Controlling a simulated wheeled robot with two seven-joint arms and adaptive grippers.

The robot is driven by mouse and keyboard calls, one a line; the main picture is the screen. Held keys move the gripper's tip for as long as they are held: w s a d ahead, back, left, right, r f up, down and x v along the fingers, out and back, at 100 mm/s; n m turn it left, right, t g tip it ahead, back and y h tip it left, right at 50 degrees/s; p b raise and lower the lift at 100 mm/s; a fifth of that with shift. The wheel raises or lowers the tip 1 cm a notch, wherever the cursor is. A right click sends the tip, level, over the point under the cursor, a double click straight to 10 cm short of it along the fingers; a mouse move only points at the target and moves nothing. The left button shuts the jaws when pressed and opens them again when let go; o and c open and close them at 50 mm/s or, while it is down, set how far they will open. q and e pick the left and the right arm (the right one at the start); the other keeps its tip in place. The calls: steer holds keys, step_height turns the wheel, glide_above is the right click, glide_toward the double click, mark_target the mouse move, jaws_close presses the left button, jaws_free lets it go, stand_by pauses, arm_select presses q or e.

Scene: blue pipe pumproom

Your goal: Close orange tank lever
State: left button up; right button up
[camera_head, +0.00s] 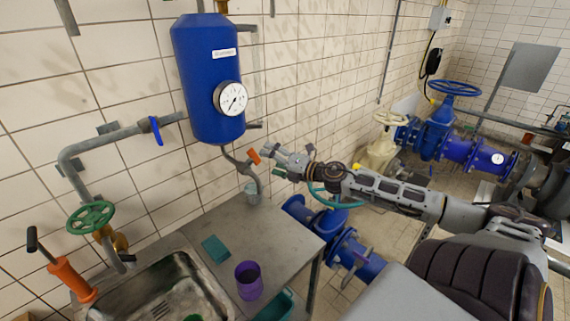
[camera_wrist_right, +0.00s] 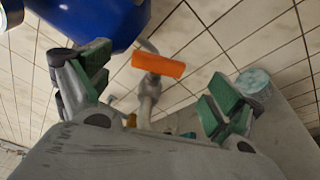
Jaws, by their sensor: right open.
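The orange lever (camera_head: 254,156) sits on a grey pipe below the blue tank (camera_head: 208,80). In the right wrist view the orange lever (camera_wrist_right: 158,65) lies crosswise, ahead of the jaws and between them. My right gripper (camera_head: 276,160) is open just right of the lever in the head view, with its arm coming in from the right. Its green-padded fingers (camera_wrist_right: 162,95) stand wide apart in the wrist view, with nothing between the pads. I cannot tell whether a finger touches the lever. My left gripper is not in view.
A blue-handled valve (camera_head: 156,131) is on the pipe left of the tank. A steel counter (camera_head: 240,232) below holds a purple cup (camera_head: 249,280), a green sponge (camera_head: 215,248) and a pale cup (camera_head: 251,193). The tiled wall stands close behind the lever.

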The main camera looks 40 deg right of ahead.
steer(key=shift+v, duration=2.55)
steer(key=shift+w+d, duration=0.1)
